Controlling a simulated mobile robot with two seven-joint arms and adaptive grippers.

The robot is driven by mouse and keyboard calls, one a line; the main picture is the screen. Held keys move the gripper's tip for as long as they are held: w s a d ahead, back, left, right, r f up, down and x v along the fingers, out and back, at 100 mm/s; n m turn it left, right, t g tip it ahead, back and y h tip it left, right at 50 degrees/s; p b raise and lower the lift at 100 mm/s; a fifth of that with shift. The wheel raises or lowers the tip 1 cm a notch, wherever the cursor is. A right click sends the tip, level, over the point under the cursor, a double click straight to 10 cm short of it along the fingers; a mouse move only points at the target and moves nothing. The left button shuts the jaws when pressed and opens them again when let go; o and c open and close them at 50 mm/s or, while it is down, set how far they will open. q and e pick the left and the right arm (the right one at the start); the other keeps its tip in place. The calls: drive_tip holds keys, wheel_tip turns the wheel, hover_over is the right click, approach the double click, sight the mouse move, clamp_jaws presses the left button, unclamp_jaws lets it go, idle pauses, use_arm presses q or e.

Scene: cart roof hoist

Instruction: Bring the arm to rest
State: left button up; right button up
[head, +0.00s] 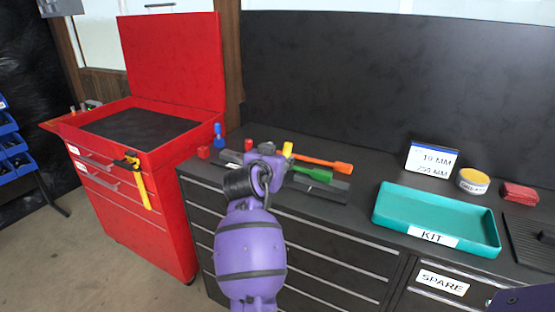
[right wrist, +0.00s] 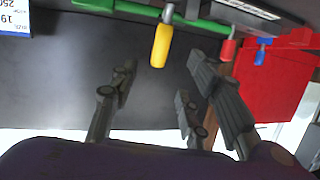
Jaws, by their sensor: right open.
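My right arm, purple, rises from the bottom middle of the head view to the tool rack on the dark bench. The right gripper shows in the right wrist view (right wrist: 160,72), its dark fingers spread apart with nothing held between them. In the head view its fingers are mostly hidden behind the purple wrist. A yellow handle (right wrist: 161,45) shows beyond the fingertips in the wrist view, apart from them. My left gripper is in neither view.
The dark rack (head: 323,190) holds tools with orange (head: 322,163) and green (head: 313,174) handles. A teal KIT tray (head: 400,222), empty, stands to the right. A yellow-topped tin (head: 473,181) and red block (head: 520,194) stand behind it. A red cart (head: 130,220) with raised lid stands left.

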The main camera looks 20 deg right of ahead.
idle(0.4)
drive_tip(key=w+a+n+t+y, duration=0.1)
drive_tip(key=a+n+t+y, duration=0.25)
drive_tip(key=a, duration=0.25)
drive_tip(key=s+a+f+n+y, duration=0.1)
drive_tip(key=s+f+n+y, duration=0.15)
drive_tip(key=s+f, duration=0.6)
drive_tip(key=s+a+f+n+y, duration=0.1)
drive_tip(key=s+f+n+y, duration=0.3)
drive_tip(key=f, duration=0.7)
drive_tip(key=s+f+g, duration=0.2)
drive_tip(key=s+f, duration=0.5)
drive_tip(key=s, duration=0.5)
drive_tip(key=s+f+g, duration=0.2)
drive_tip(key=s+f, duration=0.5)
drive_tip(key=s, duration=0.5)
drive_tip(key=s+f+m+g+p, duration=0.1)
drive_tip(key=s+f+g, duration=0.1)
drive_tip(key=s+f, duration=0.5)
drive_tip(key=s+d, duration=0.1)
drive_tip(key=s, duration=0.5)
drive_tip(key=shift+h, duration=0.4)
